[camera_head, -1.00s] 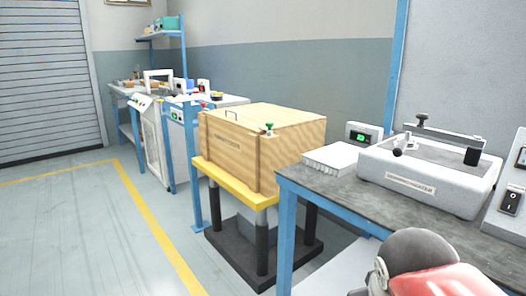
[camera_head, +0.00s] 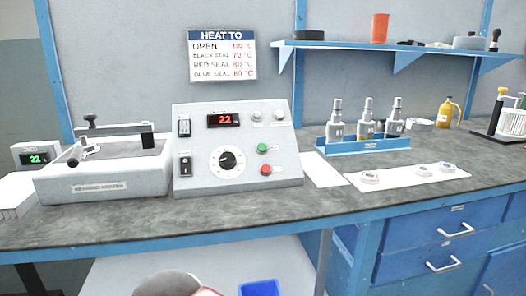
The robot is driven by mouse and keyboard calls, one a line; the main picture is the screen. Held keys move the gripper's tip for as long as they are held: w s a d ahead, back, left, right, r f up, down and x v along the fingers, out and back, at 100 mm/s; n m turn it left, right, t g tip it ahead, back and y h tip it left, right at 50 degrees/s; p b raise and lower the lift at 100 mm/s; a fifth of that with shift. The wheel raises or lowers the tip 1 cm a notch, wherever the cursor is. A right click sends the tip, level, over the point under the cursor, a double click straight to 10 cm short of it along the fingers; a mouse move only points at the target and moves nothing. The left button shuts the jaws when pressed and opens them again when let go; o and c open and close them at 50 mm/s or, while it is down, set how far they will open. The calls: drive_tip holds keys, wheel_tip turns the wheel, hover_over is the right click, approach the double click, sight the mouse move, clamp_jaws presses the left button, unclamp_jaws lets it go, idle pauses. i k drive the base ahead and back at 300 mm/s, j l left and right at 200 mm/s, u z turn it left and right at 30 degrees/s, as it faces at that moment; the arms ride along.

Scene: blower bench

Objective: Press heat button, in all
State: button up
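A grey sloped control box (camera_head: 236,148) stands on the bench in the middle of the head view. It has a red display reading 22 (camera_head: 223,120), a black dial (camera_head: 227,160), a green button (camera_head: 262,148) and a red button (camera_head: 266,169). The button labels are too small to read. My gripper's fingers are not visible.
A "HEAT TO" sign (camera_head: 222,55) hangs above the box. A grey clamp device (camera_head: 105,172) stands to its left. Several bottles in a blue rack (camera_head: 362,145) and a white sheet with seals (camera_head: 408,176) are to the right. The bench front (camera_head: 250,205) is clear.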

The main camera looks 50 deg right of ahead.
sight(262, 147)
drive_tip(key=z, duration=1.35)
drive_tip(key=k, duration=0.05)
